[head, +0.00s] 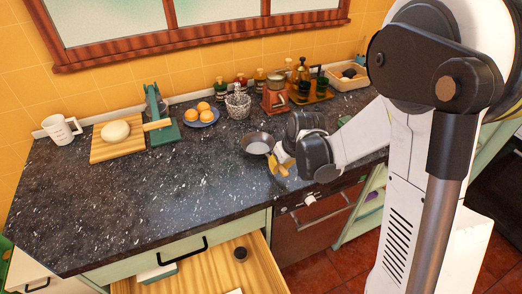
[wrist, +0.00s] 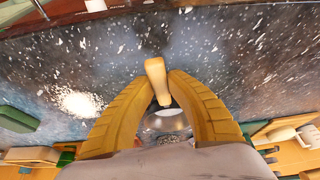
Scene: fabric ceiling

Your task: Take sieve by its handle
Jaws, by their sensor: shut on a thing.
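The sieve (head: 257,143) shows in the head view as a round metal bowl at the front right part of the dark counter. My gripper (head: 276,165) is at its near side, above the counter's front edge. In the wrist view the sieve's light wooden handle (wrist: 156,78) stands between the two yellow fingers of my gripper (wrist: 160,82), which are shut on it. Part of the sieve's metal bowl (wrist: 166,122) shows between the fingers. The rest of it is hidden by my gripper. I cannot tell whether the sieve is clear of the counter.
Behind the sieve are a wire cup (head: 238,106), a red grinder (head: 275,97) and a tray of bottles (head: 312,97). A plate of oranges (head: 201,115), a board with dough (head: 108,147) and a mug (head: 62,131) stand left. The counter's front left is clear; a drawer (head: 220,270) is open below.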

